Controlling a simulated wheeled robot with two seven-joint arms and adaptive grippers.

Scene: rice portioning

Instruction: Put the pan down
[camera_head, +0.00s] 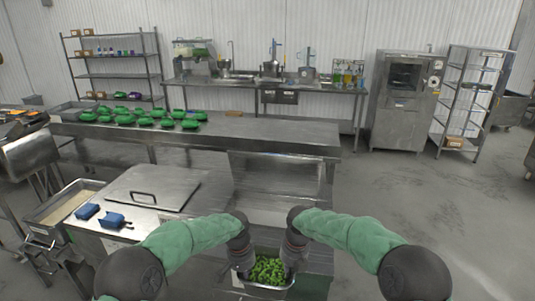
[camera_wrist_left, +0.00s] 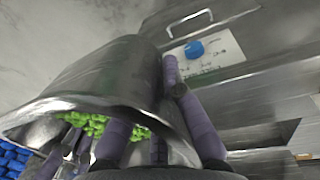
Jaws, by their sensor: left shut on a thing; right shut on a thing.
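A metal pan (camera_head: 266,287) filled with green pieces (camera_head: 267,269) is at the bottom middle of the head view, between my two grippers. My left gripper (camera_head: 243,262) is shut on its left side, and my right gripper (camera_head: 290,262) is shut on its right side. In the left wrist view, the pan's wall (camera_wrist_left: 110,75) is large and tilted in the picture, with the left gripper's fingers (camera_wrist_left: 165,135) at its rim. Whether the pan's underside touches anything is hidden.
A steel counter (camera_head: 270,139) with several green bowls (camera_head: 150,119) stands ahead. At the left, a steel unit has a lid (camera_head: 160,182) and two blue items (camera_head: 110,219) on top, beside a bin (camera_head: 45,215) of pale contents. The floor at right is clear.

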